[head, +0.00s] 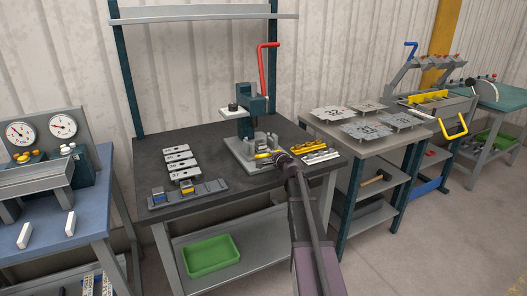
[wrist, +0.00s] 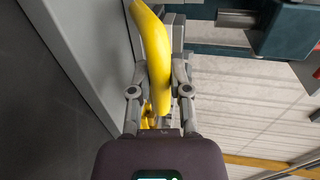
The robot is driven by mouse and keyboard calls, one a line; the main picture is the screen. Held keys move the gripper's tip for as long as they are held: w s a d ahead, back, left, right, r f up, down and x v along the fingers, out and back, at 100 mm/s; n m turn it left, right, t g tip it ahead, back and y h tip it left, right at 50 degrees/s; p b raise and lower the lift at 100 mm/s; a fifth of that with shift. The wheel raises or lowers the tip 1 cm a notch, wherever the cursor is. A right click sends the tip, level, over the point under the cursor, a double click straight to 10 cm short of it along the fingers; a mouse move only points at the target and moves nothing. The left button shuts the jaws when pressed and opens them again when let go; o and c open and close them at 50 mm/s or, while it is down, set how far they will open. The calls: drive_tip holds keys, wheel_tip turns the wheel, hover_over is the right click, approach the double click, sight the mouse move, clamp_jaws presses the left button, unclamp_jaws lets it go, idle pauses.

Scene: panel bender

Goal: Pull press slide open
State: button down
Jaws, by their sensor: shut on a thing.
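The press (head: 250,110) stands on the dark workbench, with a teal body, a red lever (head: 264,65) up top and a grey base (head: 238,154). A yellow handle (head: 263,155) sits low at the front of the press. My gripper (head: 274,158) is at this handle, reaching in from the front right. In the wrist view, the yellow handle (wrist: 153,45) runs between the fingers and my gripper (wrist: 160,80) is shut on it. Grey and teal press parts show beyond. How far the slide is out cannot be told; my arm hides part of the base front.
Numbered plates (head: 178,163) and a grey rack (head: 188,192) lie left of the press. Yellow and silver parts (head: 316,153) lie close to the right of my gripper. A side table (head: 375,148) holds metal plates. A green bin (head: 210,256) is on the lower shelf.

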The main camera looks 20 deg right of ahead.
drive_tip(key=v, duration=0.3)
drive_tip(key=f+v, duration=0.1)
drive_tip(key=v, duration=0.2)
drive_tip(key=shift+s+f, duration=0.15)
drive_tip(key=shift+s, duration=0.35)
drive_tip(key=c, duration=0.6)
unclamp_jaws()
drive_tip(key=shift+s, duration=0.15)
drive_tip(key=f+v, duration=0.1)
drive_tip(key=v, duration=0.7)
drive_tip(key=f+v, duration=0.1)
drive_tip(key=v, duration=0.3)
drive_tip(key=shift+s+f, duration=0.15)
drive_tip(key=shift+s, duration=0.5)
